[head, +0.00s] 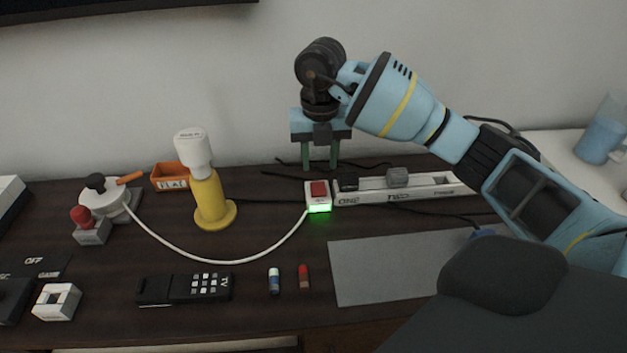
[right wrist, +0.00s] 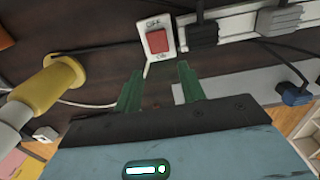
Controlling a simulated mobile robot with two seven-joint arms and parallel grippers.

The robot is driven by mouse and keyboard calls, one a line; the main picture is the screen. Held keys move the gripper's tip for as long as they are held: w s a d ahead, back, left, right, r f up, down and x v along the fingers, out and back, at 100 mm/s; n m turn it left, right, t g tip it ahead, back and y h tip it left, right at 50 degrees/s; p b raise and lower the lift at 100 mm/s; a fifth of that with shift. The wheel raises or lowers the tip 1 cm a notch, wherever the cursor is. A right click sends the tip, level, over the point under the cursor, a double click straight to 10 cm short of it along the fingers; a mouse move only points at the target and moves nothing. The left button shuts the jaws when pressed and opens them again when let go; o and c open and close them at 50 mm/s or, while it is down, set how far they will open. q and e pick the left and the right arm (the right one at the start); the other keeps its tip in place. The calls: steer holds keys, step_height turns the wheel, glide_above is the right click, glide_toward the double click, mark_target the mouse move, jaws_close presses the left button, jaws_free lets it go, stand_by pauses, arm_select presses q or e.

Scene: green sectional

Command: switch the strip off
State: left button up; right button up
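A white power strip (head: 430,188) lies along the back of the dark desk. Its switch box with a red rocker switch (head: 319,189) is at the strip's left end, and a green light glows at its front edge. In the right wrist view the red switch (right wrist: 158,41) sits between words that look like OFF and ON, just beyond the fingertips. My right gripper (head: 320,165) is above and behind the switch, pointing down. Its two green fingers are apart and empty, as the right wrist view (right wrist: 160,70) also shows. My left gripper is not in view.
Two plugs (head: 397,177) sit in the strip. A yellow lamp-like stand (head: 210,200), an orange tray (head: 170,178) and a round white device (head: 103,198) are to the left. A remote (head: 185,288), small batteries (head: 274,281) and a grey mat (head: 390,270) lie in front. A white cord curves to the switch box.

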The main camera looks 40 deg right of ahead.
mark_target(319, 193)
steer(key=shift+s+f, duration=0.1)
steer(key=shift+f, duration=0.25)
arm_select(q)
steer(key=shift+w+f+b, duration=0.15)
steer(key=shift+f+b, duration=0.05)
steer(key=shift+b, duration=0.1)
arm_select(e)
steer(key=shift+f, duration=3.55)
steer(key=shift+c, duration=0.4)
